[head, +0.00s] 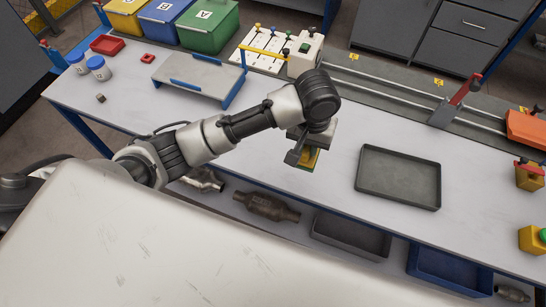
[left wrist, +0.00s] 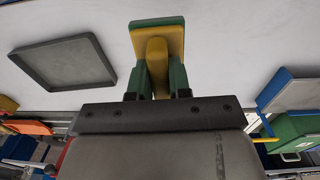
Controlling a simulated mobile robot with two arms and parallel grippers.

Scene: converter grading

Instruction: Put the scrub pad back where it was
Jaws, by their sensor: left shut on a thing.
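The scrub pad (head: 311,159) is yellow and green. My left gripper (head: 304,149) points down over the front part of the white table (head: 250,118) and is shut on the pad. In the left wrist view, the fingers (left wrist: 157,82) close on the pad's yellow grip, and its wider yellow and green part (left wrist: 158,24) lies beyond them. I cannot tell whether the pad touches the table. The arm hides part of it in the head view. My right gripper is in neither view.
A dark empty tray (head: 399,205) lies right of the pad. A grey board with blue edges (head: 199,78) stands to the left. Yellow, blue and green bins (head: 209,22) and a rail fixture (head: 385,88) line the back. The white tabletop around the pad is clear.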

